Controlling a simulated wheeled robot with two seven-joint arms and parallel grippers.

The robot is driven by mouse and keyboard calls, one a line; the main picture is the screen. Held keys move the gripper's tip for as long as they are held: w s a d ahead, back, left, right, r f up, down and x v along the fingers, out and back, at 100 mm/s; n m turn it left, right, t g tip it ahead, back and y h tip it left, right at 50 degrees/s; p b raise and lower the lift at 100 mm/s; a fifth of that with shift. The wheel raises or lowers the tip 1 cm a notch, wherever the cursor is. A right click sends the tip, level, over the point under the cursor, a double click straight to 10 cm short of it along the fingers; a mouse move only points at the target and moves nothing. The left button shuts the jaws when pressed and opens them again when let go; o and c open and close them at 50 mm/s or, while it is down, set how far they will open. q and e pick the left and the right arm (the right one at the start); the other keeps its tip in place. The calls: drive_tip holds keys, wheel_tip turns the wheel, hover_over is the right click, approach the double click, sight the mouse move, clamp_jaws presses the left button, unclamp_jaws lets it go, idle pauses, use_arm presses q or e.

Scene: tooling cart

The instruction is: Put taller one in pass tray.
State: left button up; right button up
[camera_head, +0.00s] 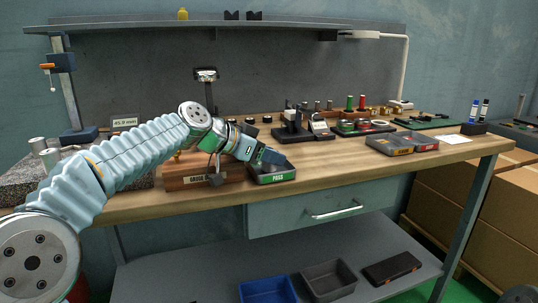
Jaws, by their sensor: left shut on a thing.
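The pass tray (277,178) is a small grey tray with a green PASS label, near the front of the bench. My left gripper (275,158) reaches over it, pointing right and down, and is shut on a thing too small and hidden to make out. I cannot tell whether that thing touches the tray. Pale metal cylinders stand on the granite plate at the far left: one (38,145) at the back and one (50,157) in front. My arm partly covers the plate. My right gripper is not in view.
A wooden gauge block holder (200,178) stands just left of the tray. A black stand (292,125) is behind it. The bench front between the tray and the cases is clear.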

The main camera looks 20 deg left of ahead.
use_arm(q)
drive_tip(key=o, duration=1.1)
drive_tip(key=shift+f, duration=0.1)
drive_tip(key=shift+r+p, duration=0.3)
drive_tip(key=shift+p, duration=0.05)
drive_tip(key=b+v, duration=0.1)
drive_tip(key=v, duration=1.1)
drive_tip(key=shift+s+f, duration=0.1)
drive_tip(key=shift+f, duration=0.05)
